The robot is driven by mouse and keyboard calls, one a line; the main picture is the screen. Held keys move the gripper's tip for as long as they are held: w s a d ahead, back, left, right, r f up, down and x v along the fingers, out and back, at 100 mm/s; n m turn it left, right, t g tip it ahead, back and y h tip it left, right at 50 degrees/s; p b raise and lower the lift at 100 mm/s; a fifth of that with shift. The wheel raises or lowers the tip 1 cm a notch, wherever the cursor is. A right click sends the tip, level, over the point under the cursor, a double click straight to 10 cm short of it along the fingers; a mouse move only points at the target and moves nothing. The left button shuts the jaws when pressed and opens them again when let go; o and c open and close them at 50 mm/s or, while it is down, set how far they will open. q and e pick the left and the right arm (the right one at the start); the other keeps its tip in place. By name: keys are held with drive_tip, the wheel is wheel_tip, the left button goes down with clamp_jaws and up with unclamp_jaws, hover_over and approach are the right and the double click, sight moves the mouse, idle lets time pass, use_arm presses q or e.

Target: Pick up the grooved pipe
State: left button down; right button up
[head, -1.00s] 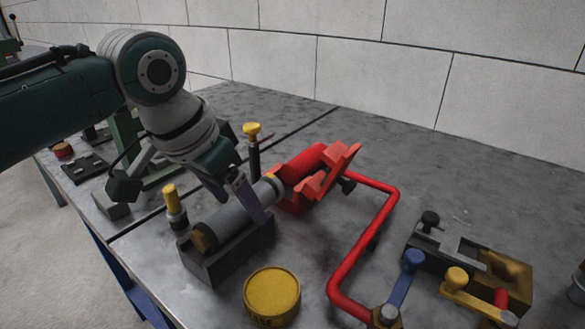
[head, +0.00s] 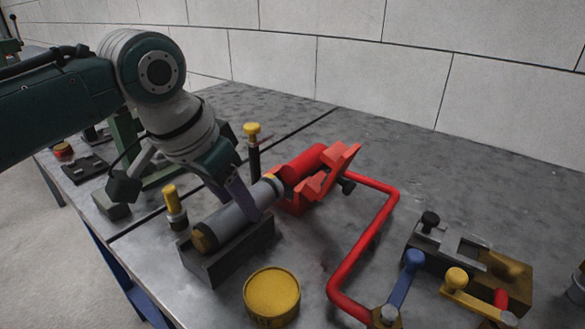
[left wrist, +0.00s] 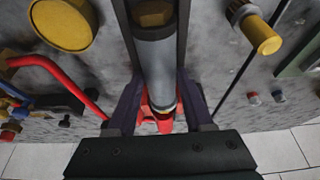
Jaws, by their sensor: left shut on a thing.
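The grooved pipe (head: 230,219) is a grey cylinder with a brassy near end, lying over a dark grey block cradle (head: 228,256) on the bench. Its far end points at the red pipe in the red bracket (head: 318,178). My left gripper (head: 250,205) is shut on the grey pipe near its far end, one finger on each side. In the left wrist view the pipe (left wrist: 158,70) runs between the two fingers. Whether the pipe is clear of the cradle I cannot tell. My right gripper is not in view.
A yellow tin (head: 272,296) stands right of the cradle. Yellow-topped posts stand at left (head: 175,205) and behind (head: 253,145). A red bent pipe (head: 375,235) and a fixture with blue and yellow handles (head: 470,265) lie right. The back of the bench is clear.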

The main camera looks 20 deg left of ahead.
use_arm(q)
drive_tip(key=shift+r, duration=0.15)
wheel_tip(320, 180, up, 20)
drive_tip(key=p, duration=0.2)
drive_tip(key=shift+p, duration=0.35)
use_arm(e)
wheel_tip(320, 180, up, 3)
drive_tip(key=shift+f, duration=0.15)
use_arm(q)
drive_tip(key=shift+f+b, duration=1.75)
drive_tip(key=shift+f, duration=4.1)
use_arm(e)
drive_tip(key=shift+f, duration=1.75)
use_arm(q)
drive_tip(key=shift+f+b, duration=1.45)
drive_tip(key=shift+f, duration=2.35)
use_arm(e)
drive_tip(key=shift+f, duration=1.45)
use_arm(q)
drive_tip(key=shift+d+f, duration=0.1)
drive_tip(key=shift+f, duration=0.25)
drive_tip(key=shift+w+d+b, duration=0.2)
drive_tip(key=shift+w+b, duration=0.15)
drive_tip(key=shift+w, duration=0.05)
